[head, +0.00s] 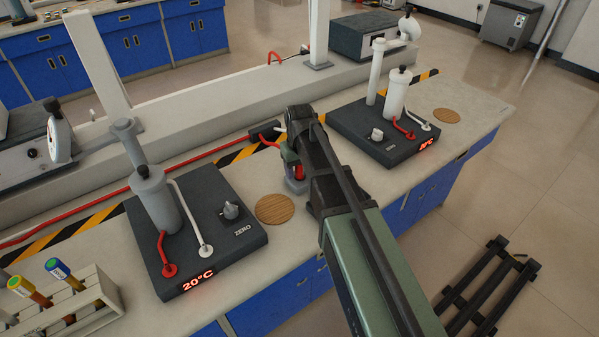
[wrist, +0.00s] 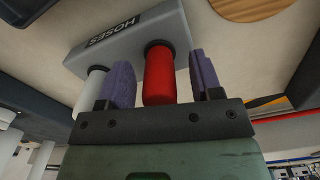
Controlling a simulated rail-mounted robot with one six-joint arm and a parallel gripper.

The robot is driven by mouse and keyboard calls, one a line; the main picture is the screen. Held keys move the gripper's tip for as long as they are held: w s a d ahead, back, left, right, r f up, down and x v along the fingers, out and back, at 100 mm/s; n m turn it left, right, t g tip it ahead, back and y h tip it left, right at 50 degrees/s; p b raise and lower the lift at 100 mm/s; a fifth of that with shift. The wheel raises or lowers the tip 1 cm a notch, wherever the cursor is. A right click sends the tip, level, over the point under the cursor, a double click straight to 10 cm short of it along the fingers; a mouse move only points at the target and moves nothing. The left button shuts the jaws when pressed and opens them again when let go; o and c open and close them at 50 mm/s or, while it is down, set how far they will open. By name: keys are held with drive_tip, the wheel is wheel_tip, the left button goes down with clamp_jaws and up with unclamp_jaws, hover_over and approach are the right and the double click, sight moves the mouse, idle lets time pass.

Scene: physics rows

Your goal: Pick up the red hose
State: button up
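In the wrist view, the red hose (wrist: 159,78) stands in a grey holder marked HOSES (wrist: 118,40). My gripper (wrist: 162,70) is open, with one purple-padded finger on each side of the red hose. A gap shows between the hose and each pad, wider on the right. A white hose (wrist: 90,88) is in the same holder, just left of the left finger.
Two dark instruments with red and white tubes stand left (head: 215,215) and right (head: 400,122) of my arm. Round wooden pads lie on the bench, one just left of my arm (head: 274,209). A test tube rack (head: 100,285) stands front left.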

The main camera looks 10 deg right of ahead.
drive_tip(key=c, duration=1)
wheel_tip(320, 180, up, 25)
drive_tip(key=p, duration=2.4)
drive_tip(key=shift+f, duration=0.2)
